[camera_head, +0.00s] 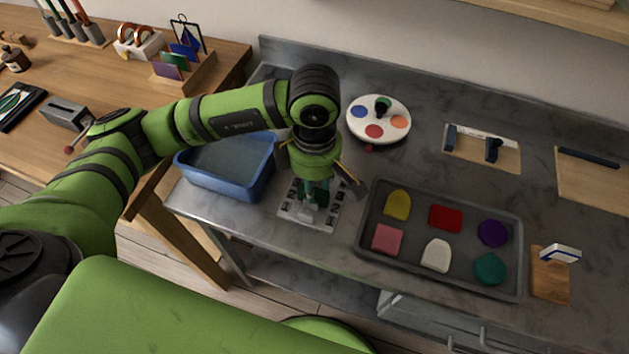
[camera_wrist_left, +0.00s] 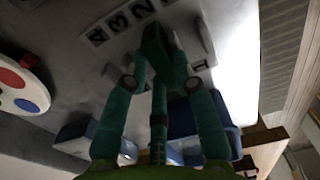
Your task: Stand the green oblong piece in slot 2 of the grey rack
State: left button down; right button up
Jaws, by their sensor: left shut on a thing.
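My left gripper (camera_head: 313,194) points down over the grey rack (camera_head: 289,215), which stands at the front edge of the grey counter, right of the blue bin. It is shut on the dark green oblong piece (camera_wrist_left: 157,52), which the left wrist view shows between the fingertips (camera_wrist_left: 158,80), over the rack's numbered face (camera_wrist_left: 115,50). Labels 4, 3 and 2 show left of the piece and a 1 shows to its right. I cannot tell whether the piece's lower end is inside a slot. In the head view the gripper hides much of the rack's middle.
A blue bin (camera_head: 184,172) is close on the left. A dark tray (camera_head: 366,238) of several coloured pieces is close on the right. A round white palette (camera_head: 391,106) is behind. A wooden block with a white-blue item (camera_head: 550,285) stands far right. The counter's front edge is near.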

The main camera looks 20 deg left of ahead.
pick_arm(q)
jog(key=c, duration=0.9)
grip_release()
jog(key=shift+c, duration=0.2)
jog(key=shift+r, duration=0.1)
jog(key=shift+r+p, duration=1.75)
jog(key=shift+r, duration=1.7)
